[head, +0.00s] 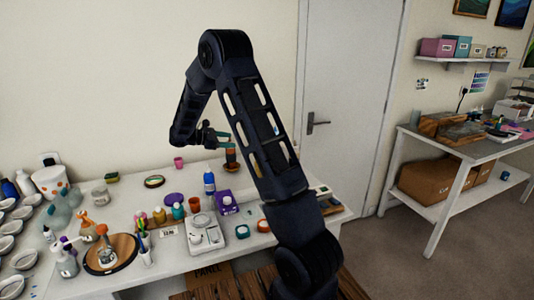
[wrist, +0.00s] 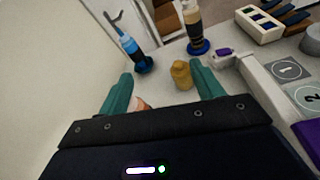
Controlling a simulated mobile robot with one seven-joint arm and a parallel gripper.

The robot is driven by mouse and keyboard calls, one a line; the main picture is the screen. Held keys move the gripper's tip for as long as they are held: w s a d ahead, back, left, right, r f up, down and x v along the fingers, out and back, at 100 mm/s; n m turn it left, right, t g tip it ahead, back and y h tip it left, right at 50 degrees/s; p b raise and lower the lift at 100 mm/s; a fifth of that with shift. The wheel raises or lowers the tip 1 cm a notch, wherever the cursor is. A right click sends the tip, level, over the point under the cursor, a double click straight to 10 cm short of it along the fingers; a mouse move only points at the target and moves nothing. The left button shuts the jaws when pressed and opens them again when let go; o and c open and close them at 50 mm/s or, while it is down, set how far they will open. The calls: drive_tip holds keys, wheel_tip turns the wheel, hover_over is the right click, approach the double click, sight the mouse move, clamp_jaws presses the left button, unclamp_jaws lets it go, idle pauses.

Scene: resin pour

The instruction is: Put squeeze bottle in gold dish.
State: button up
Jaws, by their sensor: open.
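My gripper (head: 222,140) is open, with its teal fingers apart above the back of the white table; the wrist view shows the fingers (wrist: 160,85) too. Nothing is clasped. Beyond the fingertips in the wrist view is a small mustard-yellow bottle-like object (wrist: 181,75), nearer the right finger. A blue bottle with a long bent nozzle (wrist: 130,45) stands beyond the left finger. I cannot tell surely which is the squeeze bottle. A low round dish with a gold-looking rim (head: 154,181) lies at the back left of the table; it may be the gold dish.
A bottle on a blue base (wrist: 195,30) stands farther off. The white table (head: 130,200) holds a blue bottle (head: 209,183), a purple box (head: 225,201), a white scale (head: 204,232), several small jars and a round wooden board (head: 124,248). My arm hides part of the table's right side.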

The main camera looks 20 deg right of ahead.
drive_tip(key=s+d+r+m+y, duration=0.2)
drive_tip(key=s+r+m+y, duration=0.15)
drive_tip(key=s, duration=0.35)
drive_tip(key=s+d+r+m+g+y, duration=0.1)
drive_tip(key=s+d+r+m+y, duration=0.2)
drive_tip(key=s, duration=0.4)
drive_tip(key=s+d+r+m+y, duration=0.1)
drive_tip(key=s+d+r, duration=0.1)
drive_tip(key=s+r, duration=0.35)
drive_tip(key=s+a+m+t+y, duration=0.1)
drive_tip(key=s+m+t+y, duration=0.1)
drive_tip(key=s, duration=0.9)
drive_tip(key=s+a+m+t+y, duration=0.2)
drive_tip(key=s+m+y, duration=0.3)
drive_tip(key=s, duration=0.5)
drive_tip(key=shift+s+a+m+t, duration=0.15)
drive_tip(key=shift+s+m+t, duration=0.3)
drive_tip(key=shift+m, duration=0.4)
